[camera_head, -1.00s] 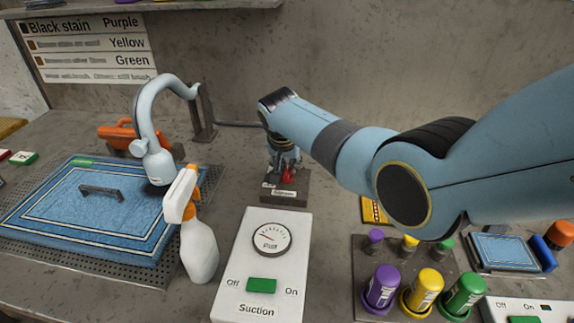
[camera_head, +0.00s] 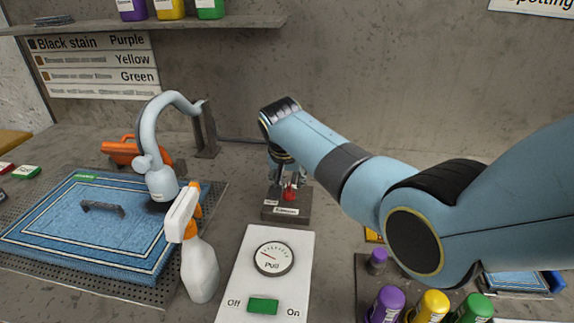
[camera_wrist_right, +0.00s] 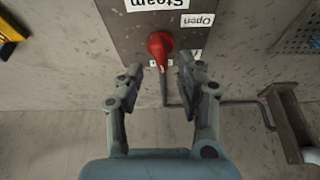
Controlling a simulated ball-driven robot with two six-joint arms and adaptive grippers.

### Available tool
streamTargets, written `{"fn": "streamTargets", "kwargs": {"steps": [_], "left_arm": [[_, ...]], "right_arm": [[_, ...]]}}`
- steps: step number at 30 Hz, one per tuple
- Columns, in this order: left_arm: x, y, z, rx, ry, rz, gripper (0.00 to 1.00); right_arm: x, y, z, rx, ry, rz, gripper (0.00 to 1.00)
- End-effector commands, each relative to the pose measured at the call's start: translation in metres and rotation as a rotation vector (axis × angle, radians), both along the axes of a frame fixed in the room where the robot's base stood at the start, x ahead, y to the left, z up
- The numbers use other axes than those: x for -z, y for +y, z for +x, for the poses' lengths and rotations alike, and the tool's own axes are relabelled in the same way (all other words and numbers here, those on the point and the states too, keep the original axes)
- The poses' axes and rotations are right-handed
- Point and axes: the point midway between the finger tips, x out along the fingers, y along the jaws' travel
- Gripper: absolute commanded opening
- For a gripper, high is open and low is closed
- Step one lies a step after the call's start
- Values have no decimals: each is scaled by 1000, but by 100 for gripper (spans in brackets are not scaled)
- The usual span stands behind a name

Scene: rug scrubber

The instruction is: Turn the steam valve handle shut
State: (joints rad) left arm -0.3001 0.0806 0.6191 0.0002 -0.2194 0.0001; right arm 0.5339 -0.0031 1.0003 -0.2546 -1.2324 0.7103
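The steam valve is a red handle (camera_head: 290,193) on a small dark block (camera_head: 287,211) behind the suction panel in the head view. In the right wrist view the red handle (camera_wrist_right: 159,44) stands on a plate (camera_wrist_right: 127,30) with "Steam" and "Open" labels; another label is mostly hidden. My right gripper (camera_head: 286,180) points down at the valve. In the wrist view its fingers (camera_wrist_right: 160,72) are apart with nothing held, and the handle shows just beyond the gap between the tips. Whether a finger touches it, I cannot tell. My left gripper is not in view.
A thin grey pipe (camera_wrist_right: 230,102) runs from the valve block. The suction panel (camera_head: 266,270) is in front, with a white spray bottle (camera_head: 200,268) to its left. A blue rug (camera_head: 85,225) and a pale blue curved nozzle (camera_head: 160,183) are left. Capped bottles (camera_head: 430,306) stand front right.

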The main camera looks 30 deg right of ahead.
Motion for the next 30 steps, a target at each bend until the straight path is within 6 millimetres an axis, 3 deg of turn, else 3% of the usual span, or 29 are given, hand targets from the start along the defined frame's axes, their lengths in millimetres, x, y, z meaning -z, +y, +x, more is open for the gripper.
{"fn": "streamTargets", "kwargs": {"steps": [6,13,30], "left_arm": [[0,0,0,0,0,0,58],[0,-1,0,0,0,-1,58],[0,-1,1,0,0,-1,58]], "right_arm": [[-43,12,-14,-1,-3,3,37],[-76,21,-26,0,2,2,37],[-84,22,-29,-16,8,-4,37]]}}
